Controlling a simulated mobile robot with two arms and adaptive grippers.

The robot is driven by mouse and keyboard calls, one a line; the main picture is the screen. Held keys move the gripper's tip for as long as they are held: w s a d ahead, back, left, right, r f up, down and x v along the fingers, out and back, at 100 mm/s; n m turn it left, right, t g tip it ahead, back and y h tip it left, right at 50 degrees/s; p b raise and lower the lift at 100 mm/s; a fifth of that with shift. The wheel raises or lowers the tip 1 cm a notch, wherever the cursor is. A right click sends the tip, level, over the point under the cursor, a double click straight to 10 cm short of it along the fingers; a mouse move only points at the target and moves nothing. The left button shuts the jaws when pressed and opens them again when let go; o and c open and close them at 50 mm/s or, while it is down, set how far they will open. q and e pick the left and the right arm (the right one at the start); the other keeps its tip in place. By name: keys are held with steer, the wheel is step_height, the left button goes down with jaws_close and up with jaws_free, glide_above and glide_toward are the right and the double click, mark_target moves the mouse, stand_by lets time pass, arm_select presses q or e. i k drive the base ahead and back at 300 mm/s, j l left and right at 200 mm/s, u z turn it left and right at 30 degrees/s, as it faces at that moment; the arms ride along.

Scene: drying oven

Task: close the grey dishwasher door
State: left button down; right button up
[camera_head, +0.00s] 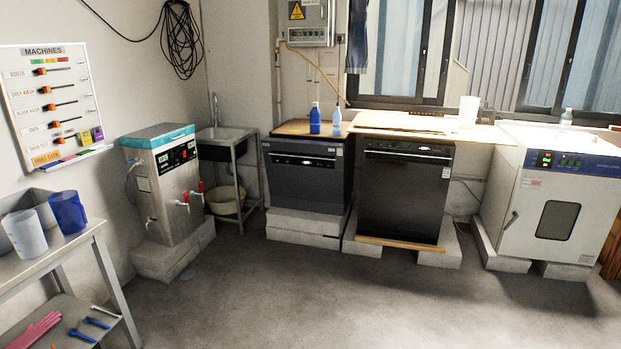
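The grey dishwasher (308,187) stands on pale blocks against the back wall, left of the black one. Its dark grey door (303,190) is upright at the front, with a handle strip (303,160) near the top. It looks flush or nearly so; I cannot tell from here whether a small gap is left. Neither of my grippers is in view.
A black dishwasher (402,197) stands right of the grey one, and a white drying oven (556,212) further right. A steel boiler (168,185) and sink (222,136) are at left. A metal trolley (75,246) is at near left. The floor (330,300) ahead is clear.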

mark_target(308, 176)
steer(key=i+u, duration=0.25)
steer(key=i, duration=2.05)
